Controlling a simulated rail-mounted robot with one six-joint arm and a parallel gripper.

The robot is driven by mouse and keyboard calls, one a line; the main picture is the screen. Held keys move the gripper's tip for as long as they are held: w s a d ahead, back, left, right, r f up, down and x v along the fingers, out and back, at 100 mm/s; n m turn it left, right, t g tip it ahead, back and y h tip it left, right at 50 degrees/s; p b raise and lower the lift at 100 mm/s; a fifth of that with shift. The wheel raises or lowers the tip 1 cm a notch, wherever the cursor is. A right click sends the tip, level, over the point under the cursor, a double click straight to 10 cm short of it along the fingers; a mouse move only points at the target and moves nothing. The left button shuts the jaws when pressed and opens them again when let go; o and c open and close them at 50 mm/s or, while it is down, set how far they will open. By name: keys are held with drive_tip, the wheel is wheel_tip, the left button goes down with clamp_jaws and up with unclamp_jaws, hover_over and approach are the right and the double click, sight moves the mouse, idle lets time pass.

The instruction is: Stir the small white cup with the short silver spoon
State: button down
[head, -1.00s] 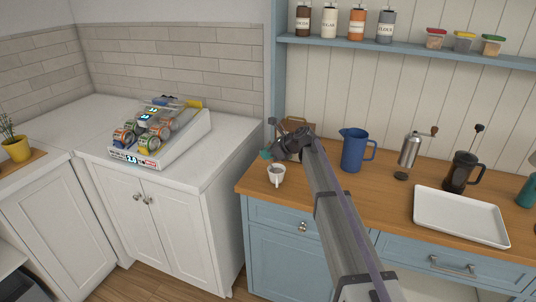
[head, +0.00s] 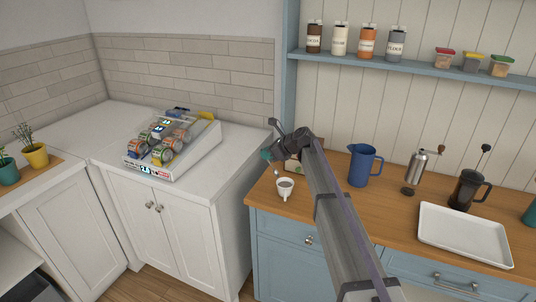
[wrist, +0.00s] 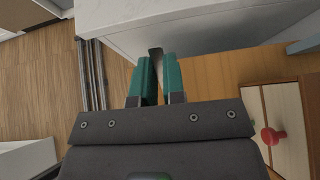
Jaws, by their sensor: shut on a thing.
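The small white cup (head: 285,188) stands upright near the left front edge of the wooden counter in the head view, with a dark inside. My gripper (head: 267,155) is above and a little left of the cup. In the wrist view its teal fingers (wrist: 158,78) are shut on a thin dark-grey piece, which fits the handle of the short silver spoon (wrist: 156,54). A small grey end of the spoon shows under the fingers in the head view (head: 277,172), close to the cup's rim; I cannot tell whether it is inside. The cup is not seen in the wrist view.
A wooden box with a red knob (wrist: 270,136) stands close to my gripper. A blue pitcher (head: 362,166), a grinder (head: 418,167), a French press (head: 467,190) and a white tray (head: 462,236) are to the right. A can rack (head: 172,145) is on the left white counter.

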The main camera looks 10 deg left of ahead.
drive_tip(key=shift+r, duration=0.1)
idle(0.3)
wheel_tip(320, 180, up, 5)
drive_tip(key=p, duration=0.5)
